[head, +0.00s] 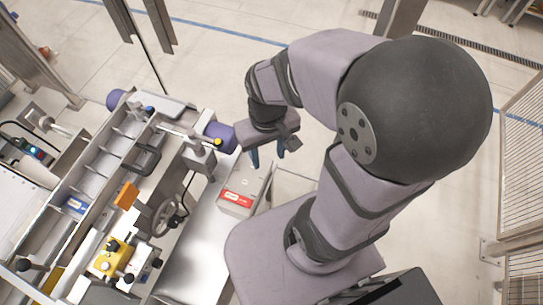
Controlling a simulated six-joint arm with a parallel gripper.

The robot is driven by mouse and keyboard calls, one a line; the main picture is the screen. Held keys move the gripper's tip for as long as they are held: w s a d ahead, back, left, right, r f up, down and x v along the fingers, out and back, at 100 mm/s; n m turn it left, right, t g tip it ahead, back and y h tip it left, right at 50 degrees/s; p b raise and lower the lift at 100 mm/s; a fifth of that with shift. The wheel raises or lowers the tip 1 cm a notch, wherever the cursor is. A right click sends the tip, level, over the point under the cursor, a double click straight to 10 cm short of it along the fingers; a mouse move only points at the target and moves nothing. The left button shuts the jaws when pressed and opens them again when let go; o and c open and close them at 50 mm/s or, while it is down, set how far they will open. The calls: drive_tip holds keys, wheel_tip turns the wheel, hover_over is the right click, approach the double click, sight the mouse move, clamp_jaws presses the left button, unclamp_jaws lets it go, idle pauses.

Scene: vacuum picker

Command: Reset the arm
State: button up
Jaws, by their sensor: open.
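My gripper (267,157) hangs at the end of my grey arm near the middle of the head view. Its blue fingers point down and stand apart, with nothing seen between them. Below and just left of it is a pale box with a red label (237,199), on a light surface. The fingers look to be above the far part of this box; I cannot tell the height.
A machine with a long divided metal channel (93,160) fills the left side. It has a handwheel (166,216), a yellow block (112,257) and purple rollers (220,136). A mesh fence (522,150) stands at the right. Open floor (225,65) lies behind.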

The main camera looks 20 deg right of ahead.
drive_tip(key=shift+s+d+f, duration=0.2)
drive_tip(key=shift+s+d, duration=0.05)
drive_tip(key=shift+s, duration=0.3)
drive_tip(key=shift+f+b, duration=0.7)
idle(2.1)
